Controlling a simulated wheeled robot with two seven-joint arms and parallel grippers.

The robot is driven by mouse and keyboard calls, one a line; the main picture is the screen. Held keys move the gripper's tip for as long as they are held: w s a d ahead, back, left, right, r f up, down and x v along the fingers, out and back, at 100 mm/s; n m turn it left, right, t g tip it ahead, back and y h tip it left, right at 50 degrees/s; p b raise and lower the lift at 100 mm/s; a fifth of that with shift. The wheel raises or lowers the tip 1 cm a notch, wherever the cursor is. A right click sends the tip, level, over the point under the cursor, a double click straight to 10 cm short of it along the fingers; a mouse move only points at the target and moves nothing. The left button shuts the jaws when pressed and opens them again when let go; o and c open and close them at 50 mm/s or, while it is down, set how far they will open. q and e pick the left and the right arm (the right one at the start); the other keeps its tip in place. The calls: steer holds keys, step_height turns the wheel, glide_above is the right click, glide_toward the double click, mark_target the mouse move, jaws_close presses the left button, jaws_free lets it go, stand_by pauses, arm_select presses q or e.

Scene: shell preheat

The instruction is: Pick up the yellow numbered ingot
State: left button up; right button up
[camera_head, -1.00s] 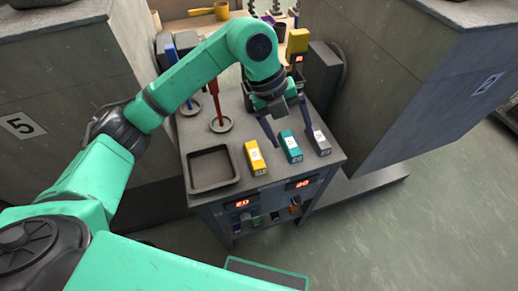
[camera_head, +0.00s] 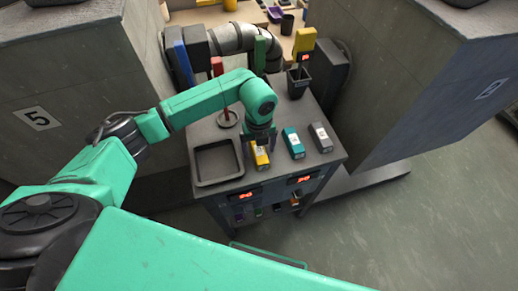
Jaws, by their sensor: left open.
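The yellow numbered ingot (camera_head: 261,160) lies on the dark machine top, between the square tray and the teal ingot. My left gripper (camera_head: 260,147) points down right over the yellow ingot, with its fingers at or just above the ingot's far end. The gripper is open, and it hides part of the ingot. I cannot tell whether the fingers touch it. My right gripper does not show.
A teal ingot (camera_head: 294,144) and a grey ingot (camera_head: 321,138) lie to the right. An empty dark square tray (camera_head: 218,181) sits to the left. A red-handled tool (camera_head: 217,67) stands behind. Large grey cabinets flank the machine (camera_head: 335,157).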

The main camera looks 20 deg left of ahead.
arm_select(q)
steer(key=shift+w+f, duration=0.1)
jaws_close()
